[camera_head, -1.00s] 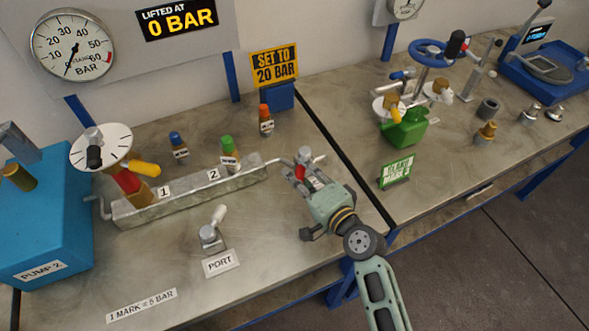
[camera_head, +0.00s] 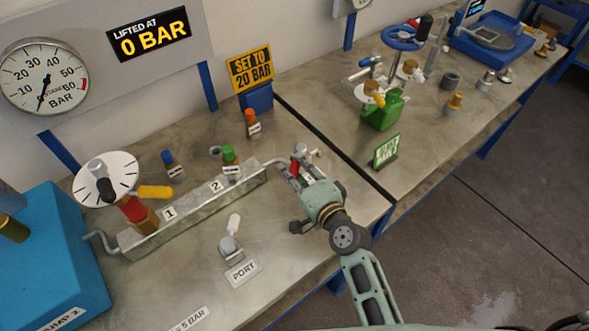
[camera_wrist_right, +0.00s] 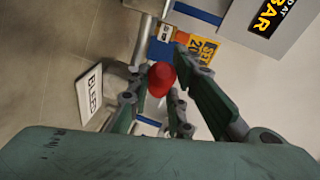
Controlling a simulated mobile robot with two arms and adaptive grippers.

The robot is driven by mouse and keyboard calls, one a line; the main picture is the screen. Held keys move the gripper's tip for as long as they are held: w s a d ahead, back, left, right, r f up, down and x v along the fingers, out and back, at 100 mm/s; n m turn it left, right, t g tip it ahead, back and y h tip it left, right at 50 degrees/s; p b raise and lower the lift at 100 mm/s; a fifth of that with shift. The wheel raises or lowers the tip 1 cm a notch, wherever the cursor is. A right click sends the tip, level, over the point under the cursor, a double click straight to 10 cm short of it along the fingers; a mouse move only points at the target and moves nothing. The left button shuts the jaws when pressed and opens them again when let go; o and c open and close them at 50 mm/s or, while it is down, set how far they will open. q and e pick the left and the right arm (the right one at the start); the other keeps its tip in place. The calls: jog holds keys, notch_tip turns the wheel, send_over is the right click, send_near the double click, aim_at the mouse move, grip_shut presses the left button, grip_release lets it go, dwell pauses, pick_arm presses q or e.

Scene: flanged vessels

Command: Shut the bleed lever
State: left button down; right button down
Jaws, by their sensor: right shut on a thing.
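The red bleed lever (camera_head: 294,169) is at the right end of the grey metal manifold (camera_head: 195,215). Its red rounded grip (camera_wrist_right: 161,78) shows between the fingers in the right wrist view. My right gripper (camera_head: 293,172) is shut on this lever, and the fingers hide part of it and of its valve body. In the right wrist view the gripper's fingers (camera_wrist_right: 162,97) lie on both sides of the red grip. A white sign reading "BLEED" (camera_wrist_right: 91,96), partly cut by the angle, stands beside it. My left gripper is not in view.
The port valve (camera_head: 231,246) with a white lever stands in front of the manifold. Green-capped (camera_head: 229,158), orange-capped (camera_head: 251,121) and blue-capped (camera_head: 170,163) parts stand near it. The pressure gauge (camera_head: 44,76) hangs at the left. The front right bench top is clear.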

jog(key=c, duration=1.6)
grip_release()
jog(key=shift+f, duration=0.1)
jog(key=shift+c, duration=0.2)
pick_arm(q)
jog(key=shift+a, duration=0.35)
pick_arm(e)
jog(key=shift+o, duration=0.3)
jog(key=v, duration=1.2)
